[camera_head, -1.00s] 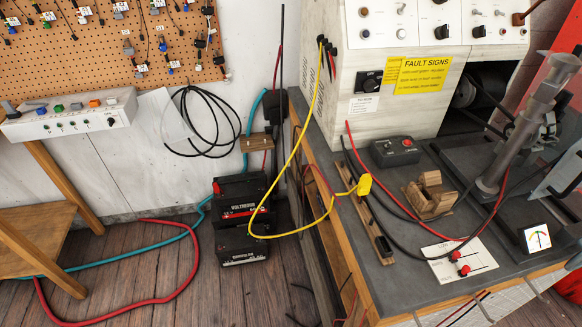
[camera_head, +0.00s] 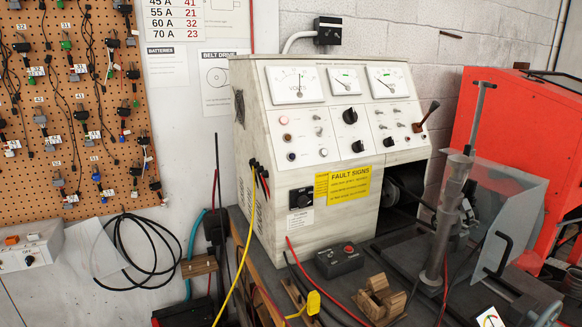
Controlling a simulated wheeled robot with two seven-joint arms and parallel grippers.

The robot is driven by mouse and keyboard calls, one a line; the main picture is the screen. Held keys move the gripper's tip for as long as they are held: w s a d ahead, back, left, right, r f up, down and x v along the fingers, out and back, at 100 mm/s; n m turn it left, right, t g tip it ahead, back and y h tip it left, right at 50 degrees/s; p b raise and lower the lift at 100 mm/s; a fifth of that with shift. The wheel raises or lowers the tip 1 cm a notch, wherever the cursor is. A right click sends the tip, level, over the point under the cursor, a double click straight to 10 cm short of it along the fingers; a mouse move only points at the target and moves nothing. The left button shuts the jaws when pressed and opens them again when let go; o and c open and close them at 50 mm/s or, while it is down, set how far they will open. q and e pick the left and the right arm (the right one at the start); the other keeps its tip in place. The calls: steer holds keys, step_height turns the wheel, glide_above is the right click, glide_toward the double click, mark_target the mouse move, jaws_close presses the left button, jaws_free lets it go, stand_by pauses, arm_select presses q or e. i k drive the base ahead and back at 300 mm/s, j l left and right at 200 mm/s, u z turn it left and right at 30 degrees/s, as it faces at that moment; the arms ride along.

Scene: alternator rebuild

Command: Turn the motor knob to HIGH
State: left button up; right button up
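The white test bench cabinet (camera_head: 275,225) stands at the centre of the head view. Its sloped panel carries a larger black knob (camera_head: 350,116) and smaller black knobs (camera_head: 358,146) below and to the right. Another black rotary knob (camera_head: 302,198) sits on the front face, left of the yellow FAULT SIGNS label (camera_head: 343,184), with a small white label below it. The lettering by the knobs is too small to read, so I cannot tell which one is the motor knob or its setting. Neither gripper is in view.
Three dial gauges (camera_head: 295,84) top the panel. A black box with a red button (camera_head: 340,260) and a wooden block (camera_head: 379,300) lie on the bench in front. Yellow, red and black cables hang at the cabinet's left. A clear shield (camera_head: 513,205) and metal post stand at right.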

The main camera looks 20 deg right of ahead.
mark_target(358, 147)
steer(key=i+j+z, duration=0.15)
steer(key=i+j, duration=0.2)
steer(key=i+j+z, duration=0.15)
steer(key=i+j, duration=0.15)
steer(key=i+j+z, duration=0.15)
steer(key=i+j, duration=0.15)
steer(key=j, duration=0.25)
